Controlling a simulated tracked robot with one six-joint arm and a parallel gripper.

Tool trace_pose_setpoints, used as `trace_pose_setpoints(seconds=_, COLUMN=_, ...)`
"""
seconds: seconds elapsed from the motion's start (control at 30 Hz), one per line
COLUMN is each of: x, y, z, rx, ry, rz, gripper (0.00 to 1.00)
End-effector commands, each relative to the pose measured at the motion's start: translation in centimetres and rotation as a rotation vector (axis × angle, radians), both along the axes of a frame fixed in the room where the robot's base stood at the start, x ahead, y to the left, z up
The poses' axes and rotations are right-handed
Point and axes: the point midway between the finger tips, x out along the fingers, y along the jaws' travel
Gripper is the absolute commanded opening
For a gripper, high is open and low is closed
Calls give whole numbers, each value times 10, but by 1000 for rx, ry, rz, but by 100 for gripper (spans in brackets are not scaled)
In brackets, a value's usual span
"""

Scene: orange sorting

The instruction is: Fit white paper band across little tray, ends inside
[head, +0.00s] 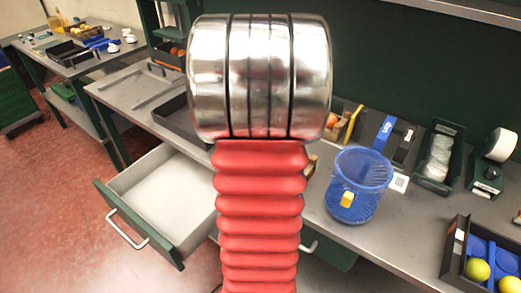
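My red ribbed arm with its chrome joint fills the middle of the head view and hides part of the bench. My gripper is not in view. No loose white paper band can be made out; a white roll (501,145) sits on a dark holder at the right. A black tray (456,254) with a blue liner holds yellow-green fruits (478,269) at the lower right. A dark box (366,129) at the back has a blue band (385,132) across it. I cannot tell which of these is the little tray.
A blue mesh basket (357,187) stands on the grey bench (405,232), next to a dark bin (441,154) of whitish items. An open drawer (166,200) juts out at left. A side table (60,45) stands far left. Bare bench lies between basket and fruit tray.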

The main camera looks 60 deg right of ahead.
Motion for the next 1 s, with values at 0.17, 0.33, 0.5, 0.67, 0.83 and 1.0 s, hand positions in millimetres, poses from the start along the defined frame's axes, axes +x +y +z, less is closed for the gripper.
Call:
trace_pose_setpoints(seconds=0.17, x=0, y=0, z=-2, rx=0, ry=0, rz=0, gripper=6)
trace_pose_setpoints(seconds=0.33, x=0, y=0, z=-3, rx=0, ry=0, rz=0, gripper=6)
trace_pose_setpoints(seconds=0.5, x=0, y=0, z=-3, rx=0, ry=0, rz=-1, gripper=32)
trace_pose_setpoints(seconds=0.67, x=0, y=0, z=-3, rx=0, ry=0, rz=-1, gripper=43)
trace_pose_setpoints(seconds=0.83, x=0, y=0, z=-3, rx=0, ry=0, rz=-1, gripper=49)
trace_pose_setpoints(seconds=1.0, x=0, y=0, z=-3, rx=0, ry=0, rz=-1, gripper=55)
